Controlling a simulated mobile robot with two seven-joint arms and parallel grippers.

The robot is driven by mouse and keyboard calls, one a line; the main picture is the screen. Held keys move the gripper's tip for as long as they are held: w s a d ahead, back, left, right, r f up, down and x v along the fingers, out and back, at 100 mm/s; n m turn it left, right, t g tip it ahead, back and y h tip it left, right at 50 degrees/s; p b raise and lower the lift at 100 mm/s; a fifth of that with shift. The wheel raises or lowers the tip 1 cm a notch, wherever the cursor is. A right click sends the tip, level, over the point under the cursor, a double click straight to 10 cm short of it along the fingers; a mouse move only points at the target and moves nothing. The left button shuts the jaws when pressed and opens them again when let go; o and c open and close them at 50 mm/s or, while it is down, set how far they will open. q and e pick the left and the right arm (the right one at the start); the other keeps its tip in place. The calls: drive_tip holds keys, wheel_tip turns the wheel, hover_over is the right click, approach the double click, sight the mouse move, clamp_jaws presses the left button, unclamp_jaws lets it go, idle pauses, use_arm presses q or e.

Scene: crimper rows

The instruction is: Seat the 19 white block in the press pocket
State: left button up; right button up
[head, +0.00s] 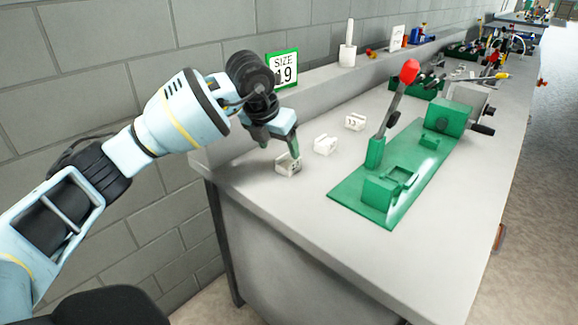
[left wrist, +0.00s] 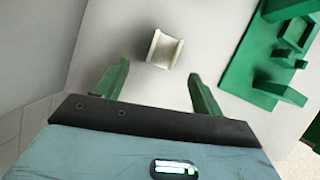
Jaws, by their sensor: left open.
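Three small white blocks lie in a row on the grey bench: a near one (head: 287,168), a middle one (head: 325,145) and a far one (head: 354,122). Their dark marks are too small to read surely. My left gripper (head: 281,146) is open, with its green fingers just above the near block, one partly covering it. In the left wrist view, a white notched block (left wrist: 164,50) lies just beyond the open, empty fingertips (left wrist: 160,76). The green press (head: 345,195) stands to the right, its pocket (head: 401,178) seemingly empty. My right gripper is not in view.
A green-framed sign reading SIZE 19 (head: 284,68) stands at the wall. The press lever with a red knob (head: 409,71) rises beside the row of blocks. A white post (head: 348,50) stands on the back ledge. Clutter fills the far bench.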

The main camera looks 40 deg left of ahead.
sight(290, 162)
use_arm(q)
drive_tip(key=shift+w+f, duration=0.35)
drive_tip(key=shift+f, duration=0.15)
drive_tip(key=w+f, duration=0.2)
drive_tip(key=f, duration=0.1)
drive_tip(key=shift+w+d+b, duration=0.1)
drive_tip(key=shift+d+b, duration=0.05)
drive_tip(key=shift+b, duration=0.15)
drive_tip(key=shift+w+f, duration=0.25)
drive_tip(key=shift+f, duration=0.25)
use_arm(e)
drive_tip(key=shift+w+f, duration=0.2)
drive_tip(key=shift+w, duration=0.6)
use_arm(q)
drive_tip(key=shift+c, duration=0.2)
drive_tip(key=c, duration=1.1)
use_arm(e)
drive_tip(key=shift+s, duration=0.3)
use_arm(q)
drive_tip(key=shift+r, duration=0.1)
